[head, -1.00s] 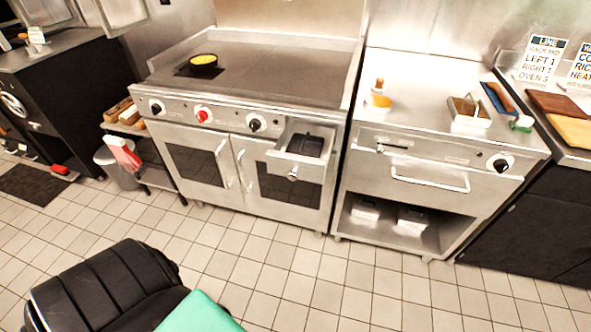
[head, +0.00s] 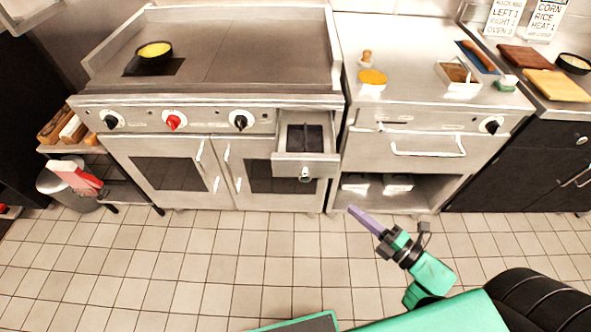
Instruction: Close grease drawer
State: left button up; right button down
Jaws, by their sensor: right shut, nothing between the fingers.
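The grease drawer (head: 304,160) is a small steel drawer at the right end of the griddle's front panel. It stands pulled out, with a dark insert inside and a round knob on its front. My right gripper (head: 352,210) is in the lower right of the head view, in front of and below the drawer, apart from it. Its purple fingers are together and empty, pointing up and left toward the drawer. My left gripper is not in view.
The griddle (head: 240,60) has a dark bowl with yellow contents (head: 154,51) on top. Right of it stands a steel counter unit (head: 415,40) with a bar handle (head: 428,153) and an open lower shelf. Oven doors (head: 168,170) are below the griddle. The tiled floor in front is clear.

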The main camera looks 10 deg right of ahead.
jog(key=d+x, duration=0.1)
jog(key=x, duration=0.3)
jog(key=p, duration=0.2)
send_near(320, 170)
jog(key=x, duration=0.5)
jog(key=shift+a, duration=0.35)
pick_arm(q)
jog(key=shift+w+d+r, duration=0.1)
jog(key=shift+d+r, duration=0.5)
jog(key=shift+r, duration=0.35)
pick_arm(e)
jog(key=shift+w+d, duration=0.15)
jog(key=shift+w, duration=0.2)
